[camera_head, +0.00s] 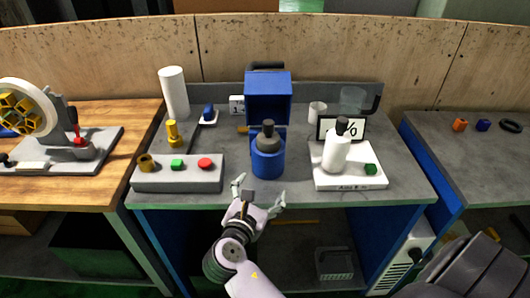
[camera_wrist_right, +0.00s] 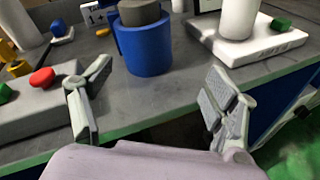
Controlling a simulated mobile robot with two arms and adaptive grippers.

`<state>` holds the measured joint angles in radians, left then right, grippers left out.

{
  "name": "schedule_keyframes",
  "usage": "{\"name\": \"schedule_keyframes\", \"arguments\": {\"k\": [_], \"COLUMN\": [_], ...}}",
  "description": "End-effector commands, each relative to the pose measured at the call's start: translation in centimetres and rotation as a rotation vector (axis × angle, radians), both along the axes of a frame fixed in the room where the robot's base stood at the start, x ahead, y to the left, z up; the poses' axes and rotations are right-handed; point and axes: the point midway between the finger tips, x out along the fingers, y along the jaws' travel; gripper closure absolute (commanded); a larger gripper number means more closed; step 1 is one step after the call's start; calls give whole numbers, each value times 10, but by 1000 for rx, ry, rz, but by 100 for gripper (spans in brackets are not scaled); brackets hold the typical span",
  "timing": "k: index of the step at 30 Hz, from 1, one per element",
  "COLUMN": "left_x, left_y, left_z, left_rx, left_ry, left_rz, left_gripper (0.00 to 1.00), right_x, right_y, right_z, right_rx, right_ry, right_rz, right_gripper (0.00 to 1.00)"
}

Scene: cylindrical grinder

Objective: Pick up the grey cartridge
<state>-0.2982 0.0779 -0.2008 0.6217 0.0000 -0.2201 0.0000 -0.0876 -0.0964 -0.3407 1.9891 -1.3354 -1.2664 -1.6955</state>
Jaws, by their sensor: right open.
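A dark grey cylinder with a narrower top, which looks like the grey cartridge (camera_head: 267,138), stands upright in a blue round holder (camera_head: 267,163) at the middle of the grey bench. In the right wrist view the cartridge (camera_wrist_right: 140,13) shows at the top, with its upper end cut off, inside the blue holder (camera_wrist_right: 146,50). My right gripper (camera_head: 259,193) is open and empty at the bench's front edge, just in front of the holder; its spread fingers also show in the right wrist view (camera_wrist_right: 158,80). My left gripper is out of view.
A blue open-fronted machine (camera_head: 268,88) stands behind the holder. A grey button box (camera_head: 178,174) is to the left. A white scale (camera_head: 348,178) bearing a white bottle (camera_head: 337,153) is to the right. A white cylinder (camera_head: 174,93) stands at the back left.

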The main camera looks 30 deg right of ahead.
Motion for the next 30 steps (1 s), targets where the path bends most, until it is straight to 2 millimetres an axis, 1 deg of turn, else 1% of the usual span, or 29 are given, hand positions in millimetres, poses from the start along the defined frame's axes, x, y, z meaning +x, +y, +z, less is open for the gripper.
{"name": "schedule_keyframes", "arguments": {"k": [1, 4, 7, 9, 11, 21, 24, 27, 30], "left_x": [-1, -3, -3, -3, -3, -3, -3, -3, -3], "left_y": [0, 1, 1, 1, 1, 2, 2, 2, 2], "left_z": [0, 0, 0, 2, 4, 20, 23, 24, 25], "left_rx": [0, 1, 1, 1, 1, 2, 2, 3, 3], "left_ry": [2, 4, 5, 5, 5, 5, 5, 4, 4], "left_rz": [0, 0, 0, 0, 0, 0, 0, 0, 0], "left_gripper": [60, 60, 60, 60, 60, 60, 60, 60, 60], "right_x": [8, 18, 23, 28, 33, 80, 91, 99, 102], "right_y": [5, 13, 17, 15, 8, -48, -61, -70, -74], "right_z": [15, 40, 52, 56, 57, 58, 57, 56, 55], "right_rx": [-97, -270, -361, -385, -391, -387, -384, -383, -382], "right_ry": [27, 82, 115, 121, 123, 123, 123, 122, 123], "right_rz": [14, 28, 31, 32, 30, 30, 30, 31, 31], "right_gripper": [19, 19, 19, 19, 19, 19, 19, 19, 19]}}
